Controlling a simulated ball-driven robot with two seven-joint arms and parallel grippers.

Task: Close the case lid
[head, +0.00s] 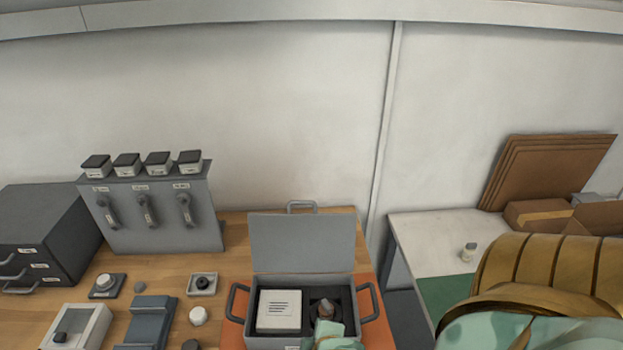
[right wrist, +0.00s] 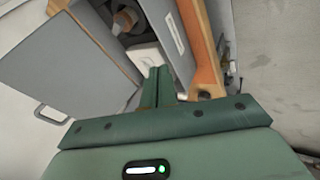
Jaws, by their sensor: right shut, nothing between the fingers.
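The grey case (head: 272,343) stands near the front of the wooden table, with grey handles at both sides. Its flat grey lid (head: 302,242) stands open, upright at the back, with a handle on its top edge. My right gripper (head: 334,332) is shut and empty, over the right front of the case, partly cut off by the frame. In the right wrist view, its green fingers (right wrist: 160,85) point toward the case opening, with the lid (right wrist: 75,70) to their left. My left gripper is out of view.
An orange mat (head: 373,312) lies under the case. Small parts and a blue-grey stand (head: 150,320) sit to the left. A grey rack (head: 150,210) and drawer unit (head: 40,235) stand farther back. A white side table (head: 430,235) is at right. Free space lies behind the lid.

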